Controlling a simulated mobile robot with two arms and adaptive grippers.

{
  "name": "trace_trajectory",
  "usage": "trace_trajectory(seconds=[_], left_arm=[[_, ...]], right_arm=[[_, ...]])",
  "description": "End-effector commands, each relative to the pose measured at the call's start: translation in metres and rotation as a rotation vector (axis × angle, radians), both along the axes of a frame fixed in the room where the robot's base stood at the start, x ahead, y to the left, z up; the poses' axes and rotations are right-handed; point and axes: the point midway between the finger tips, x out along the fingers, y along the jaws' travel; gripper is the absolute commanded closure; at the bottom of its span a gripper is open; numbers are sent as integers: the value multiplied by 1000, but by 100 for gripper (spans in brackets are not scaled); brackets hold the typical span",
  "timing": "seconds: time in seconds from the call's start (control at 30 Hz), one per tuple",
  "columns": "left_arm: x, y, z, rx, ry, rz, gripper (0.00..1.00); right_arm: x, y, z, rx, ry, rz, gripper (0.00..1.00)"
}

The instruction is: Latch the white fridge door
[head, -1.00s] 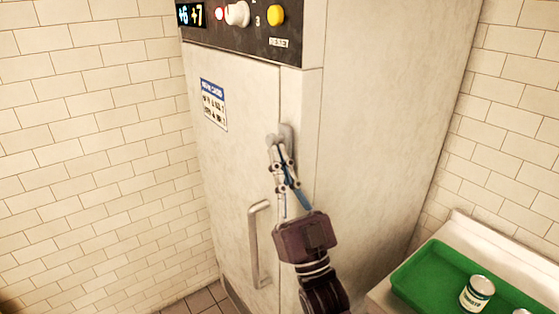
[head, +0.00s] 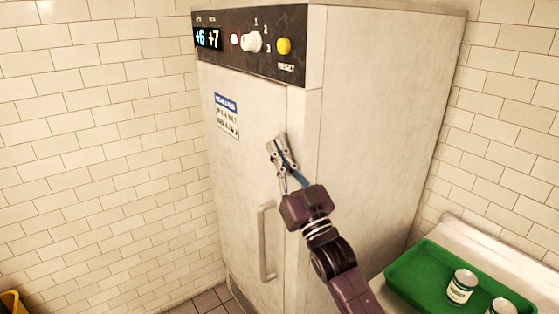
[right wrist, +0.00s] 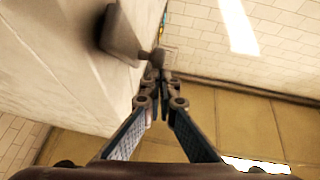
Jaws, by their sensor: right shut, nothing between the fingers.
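The white fridge (head: 385,130) stands against the tiled wall. Its door (head: 240,180) looks flush with the frame, with a vertical bar handle (head: 265,245) low on it. My right gripper (head: 277,148) is in front of the door's upper right edge, shut and empty. It mostly hides the latch in the head view. In the right wrist view the grey latch (right wrist: 120,36) sticks out from the door face, just beyond and left of my fingertips (right wrist: 157,72). Whether they touch it, and whether it is engaged, I cannot tell. My left gripper is out of view.
The control panel (head: 270,45) with a knob and a yellow button tops the fridge. A green tray (head: 425,275) with white cans (head: 461,286) sits on a counter at the lower right. A yellow object (head: 12,303) shows at the lower left.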

Motion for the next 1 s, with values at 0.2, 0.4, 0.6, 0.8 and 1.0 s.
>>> trace_trajectory(seconds=[0.2, 0.4, 0.6, 0.8, 1.0], left_arm=[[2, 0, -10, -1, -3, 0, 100], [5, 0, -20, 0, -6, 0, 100], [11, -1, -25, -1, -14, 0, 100], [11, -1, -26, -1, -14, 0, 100], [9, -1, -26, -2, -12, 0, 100]], right_arm=[[21, 7, -6, 2, 2, 1, 100], [28, 12, -9, 2, 2, 1, 100], [32, 15, -9, 3, 1, 1, 100], [33, 16, -9, 3, 1, 1, 100], [33, 16, -9, 3, 1, 1, 100]])
